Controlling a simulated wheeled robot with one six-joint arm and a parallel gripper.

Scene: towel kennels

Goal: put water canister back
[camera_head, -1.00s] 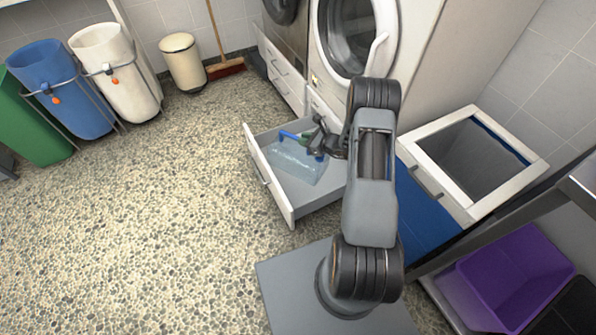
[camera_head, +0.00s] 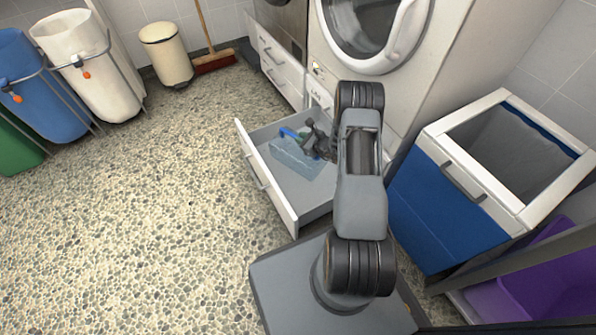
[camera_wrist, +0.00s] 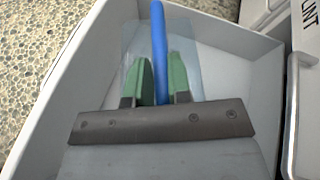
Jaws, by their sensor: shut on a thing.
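The water canister (camera_head: 297,158) is a clear, pale blue box with a blue handle. It is inside the open white drawer (camera_head: 267,187) below the washing machine. My gripper (camera_head: 312,143) reaches down into the drawer from the right. In the wrist view its green fingertips (camera_wrist: 160,80) are shut on the blue handle (camera_wrist: 159,45), one on each side. The clear canister body (camera_wrist: 190,62) shows behind the fingers, within the drawer walls (camera_wrist: 60,75). I cannot tell whether the canister rests on the drawer floor.
A washing machine (camera_head: 450,45) stands behind the drawer. A blue-fronted bin with a white rim (camera_head: 425,215) is close on the right. White (camera_head: 95,75) and blue (camera_head: 45,95) bins, a cream pedal bin (camera_head: 166,55) and a broom (camera_head: 213,61) stand back left. The speckled floor at left is clear.

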